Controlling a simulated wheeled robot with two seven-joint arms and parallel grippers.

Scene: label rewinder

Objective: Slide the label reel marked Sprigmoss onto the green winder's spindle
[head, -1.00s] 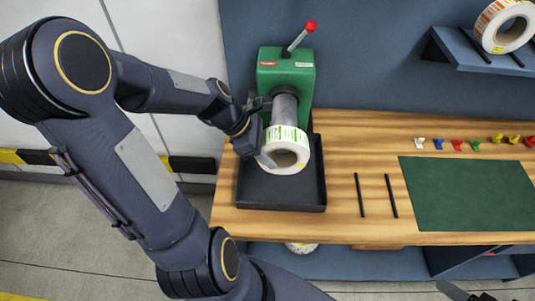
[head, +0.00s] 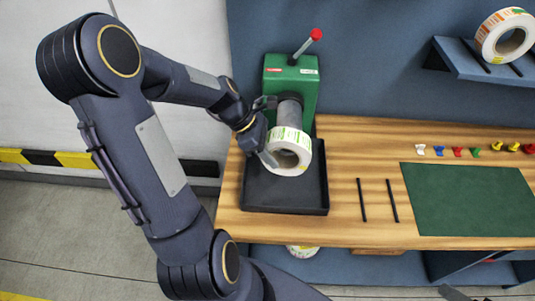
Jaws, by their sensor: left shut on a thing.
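The green winder (head: 291,77) stands at the back of the bench, with a red-knobbed lever on top. Its grey spindle (head: 289,113) points toward me over a black tray. A white label reel (head: 289,151) with green print is at the spindle's front end. The spindle runs up to the reel's back; I cannot tell how far it is inside the core. I cannot read the name on the reel. My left gripper (head: 268,157) is shut on the reel's left side. My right gripper (head: 460,292) shows only as a dark tip at the bottom edge.
The black tray (head: 285,208) lies below the reel. Two black rods (head: 377,200) and a green mat (head: 468,199) lie to the right. Several small coloured clips (head: 458,152) line the bench's back. Another reel (head: 505,35) sits on the wall shelf. One more reel (head: 302,250) shows under the bench.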

